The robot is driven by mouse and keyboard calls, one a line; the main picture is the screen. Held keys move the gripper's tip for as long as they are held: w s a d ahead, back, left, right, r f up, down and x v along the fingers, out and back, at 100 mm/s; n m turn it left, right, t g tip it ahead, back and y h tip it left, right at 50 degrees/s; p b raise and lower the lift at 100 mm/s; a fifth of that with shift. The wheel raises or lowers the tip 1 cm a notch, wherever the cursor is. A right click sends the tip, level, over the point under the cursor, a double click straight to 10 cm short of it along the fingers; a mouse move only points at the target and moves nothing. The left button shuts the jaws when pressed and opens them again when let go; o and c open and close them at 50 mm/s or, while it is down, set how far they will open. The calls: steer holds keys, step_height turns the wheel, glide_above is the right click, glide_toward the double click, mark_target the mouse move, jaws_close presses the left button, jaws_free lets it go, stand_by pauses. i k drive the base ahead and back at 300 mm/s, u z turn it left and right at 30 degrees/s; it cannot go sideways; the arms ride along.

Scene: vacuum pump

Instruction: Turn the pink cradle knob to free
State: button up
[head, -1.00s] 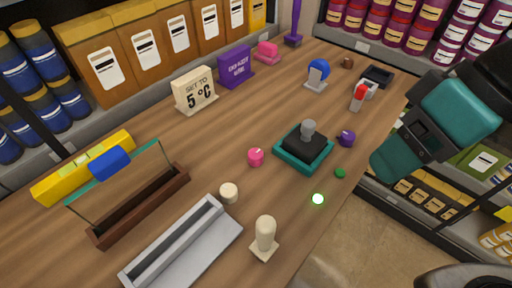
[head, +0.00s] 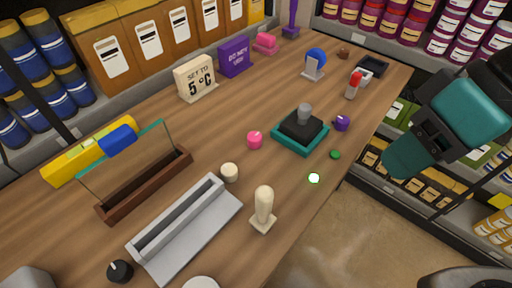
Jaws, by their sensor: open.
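The pink knob (head: 255,140) is a small round knob with a pale pointer mark on its top. It sits on the wooden table, left of the teal cradle (head: 300,143). The cradle holds a black block with a grey knob (head: 305,112) on top. My gripper (head: 404,160) is at the right, past the table's right edge and well apart from the pink knob. It is open, with nothing seen in it; its fingertips are hard to make out.
A purple knob (head: 341,123), a green button (head: 335,155) and a lit green lamp (head: 314,178) are near the cradle. A cream knob (head: 229,172), cream handle (head: 263,207) and grey tray (head: 185,233) lie nearer. A sign reads 5 °C (head: 196,78).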

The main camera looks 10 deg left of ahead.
mark_target(254, 139)
steer(key=z, duration=0.2)
steer(key=k, duration=0.2)
steer(key=u, duration=0.9)
steer(key=i, duration=0.45)
steer(key=z, duration=0.05)
